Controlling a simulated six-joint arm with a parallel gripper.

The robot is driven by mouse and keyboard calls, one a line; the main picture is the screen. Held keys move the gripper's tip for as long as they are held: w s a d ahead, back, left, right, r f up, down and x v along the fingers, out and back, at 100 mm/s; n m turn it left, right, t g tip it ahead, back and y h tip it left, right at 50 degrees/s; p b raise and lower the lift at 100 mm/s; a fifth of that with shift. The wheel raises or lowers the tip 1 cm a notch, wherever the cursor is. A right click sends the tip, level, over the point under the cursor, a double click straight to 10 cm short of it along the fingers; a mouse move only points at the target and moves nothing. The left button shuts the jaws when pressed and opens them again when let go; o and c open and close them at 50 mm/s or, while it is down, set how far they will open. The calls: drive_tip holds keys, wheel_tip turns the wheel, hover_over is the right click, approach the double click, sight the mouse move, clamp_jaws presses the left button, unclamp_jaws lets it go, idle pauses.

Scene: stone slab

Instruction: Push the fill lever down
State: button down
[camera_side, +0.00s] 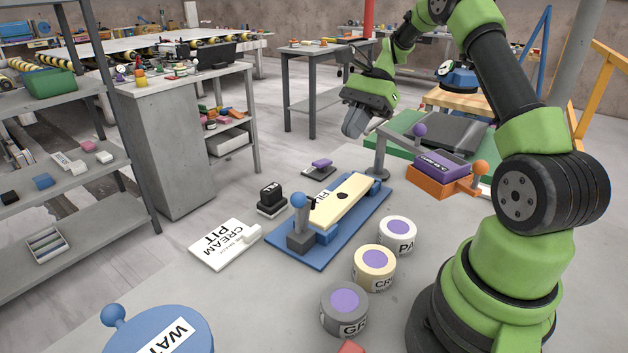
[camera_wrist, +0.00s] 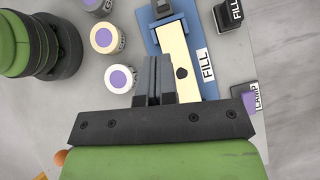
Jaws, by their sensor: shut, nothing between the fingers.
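The fill station is a blue base (camera_side: 322,256) with a cream plank (camera_side: 346,200) on it and a FILL label beside the plank. A lever with a blue ball knob (camera_side: 299,200) stands upright from a grey block at the base's near-left end. In the wrist view the cream plank (camera_wrist: 174,48) runs up from behind my fingers, with the FILL label (camera_wrist: 208,66) at its right; the lever end is partly cut off at the top. My gripper (camera_side: 358,128) is shut and empty, above and behind the plank's far end, apart from the lever. My fingers (camera_wrist: 154,80) overlap the plank in the wrist view.
Three round pots, grey (camera_side: 344,308), cream (camera_side: 374,266) and white (camera_side: 397,236), stand right of the base. A black block (camera_side: 271,199) and a white CREAM PIT plate (camera_side: 222,243) lie left. An orange holder (camera_side: 440,184) with a purple block stands behind.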

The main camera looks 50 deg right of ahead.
approach(313, 199)
drive_tip(key=x, duration=0.4)
drive_tip(key=shift+a+f, duration=0.15)
drive_tip(key=shift+f, duration=0.05)
drive_tip(key=shift+w+a+f, duration=0.1)
drive_tip(key=shift+w+a, duration=0.05)
drive_tip(key=shift+a, duration=0.7)
drive_tip(key=shift+w+a+f, duration=0.1)
drive_tip(key=shift+w+a, duration=0.1)
drive_tip(key=shift+a, duration=0.65)
drive_tip(key=shift+r, duration=0.1)
drive_tip(key=shift+a+r+h, duration=0.1)
drive_tip(key=shift+a+h, duration=0.2)
drive_tip(key=shift+h, duration=0.1)
